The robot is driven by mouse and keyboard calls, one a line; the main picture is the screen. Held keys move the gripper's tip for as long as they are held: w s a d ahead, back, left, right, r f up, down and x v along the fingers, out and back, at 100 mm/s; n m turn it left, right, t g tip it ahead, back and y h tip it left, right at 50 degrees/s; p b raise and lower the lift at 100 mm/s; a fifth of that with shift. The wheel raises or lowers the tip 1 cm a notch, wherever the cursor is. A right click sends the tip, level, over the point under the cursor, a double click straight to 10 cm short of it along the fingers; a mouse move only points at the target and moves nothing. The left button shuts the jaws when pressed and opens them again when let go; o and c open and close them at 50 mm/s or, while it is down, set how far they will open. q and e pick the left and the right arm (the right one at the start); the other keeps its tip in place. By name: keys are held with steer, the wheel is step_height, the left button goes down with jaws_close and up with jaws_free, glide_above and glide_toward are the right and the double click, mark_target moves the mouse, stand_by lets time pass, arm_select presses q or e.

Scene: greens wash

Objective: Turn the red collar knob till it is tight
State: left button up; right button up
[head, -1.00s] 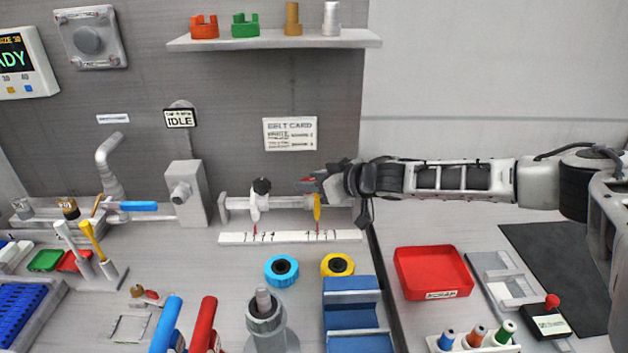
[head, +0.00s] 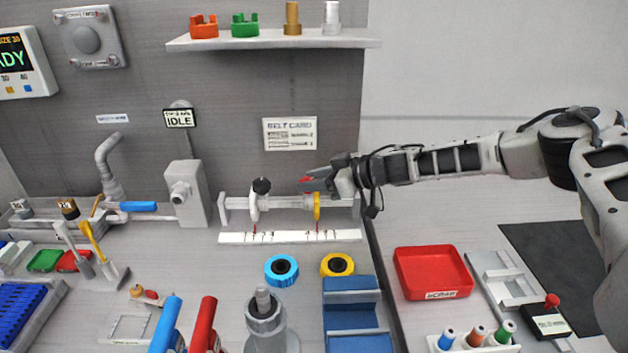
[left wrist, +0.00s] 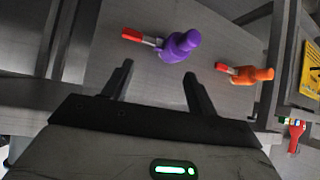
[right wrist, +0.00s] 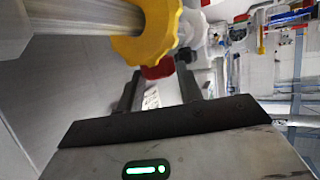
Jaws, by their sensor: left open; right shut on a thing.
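The red collar knob (head: 306,184) sits at the yellow collar (head: 317,207) on the grey horizontal bar (head: 286,202) at the back of the bench. My right gripper (head: 318,181) reaches it from the right and is shut on it. In the right wrist view the red knob (right wrist: 158,69) lies between my fingertips, just under the yellow collar (right wrist: 151,32). How tight the knob is cannot be seen. My left gripper (left wrist: 158,74) is open and empty, outside the head view. A purple thing with a red end (left wrist: 178,46) is beyond its fingertips.
A black-knobbed white collar (head: 260,190) is left on the same bar, above a marked white strip (head: 288,237). Blue (head: 281,270) and yellow (head: 337,264) rings lie in front. A red tray (head: 433,272) stands right. An orange piece (left wrist: 250,75) is near my left gripper.

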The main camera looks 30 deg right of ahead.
steer(key=shift+w+d+n+g+y, duration=0.15)
steer(key=shift+n+g+y, duration=0.85)
steer(key=shift+n, duration=0.2)
steer(key=shift+w+f+n+g+y+b, duration=0.1)
steer(key=shift+n+g+y+b, duration=0.55)
steer(key=shift+n+b, duration=0.2)
steer(key=shift+n+g+y+b, duration=0.25)
steer(key=shift+n+g+b, duration=0.1)
steer(key=shift+g+b, duration=0.1)
arm_select(q)
steer(key=shift+w+d+f, duration=0.3)
steer(key=shift+f, duration=0.25)
steer(key=shift+s, duration=0.15)
arm_select(e)
steer(key=o, duration=1)
steer(key=shift+d, duration=0.15)
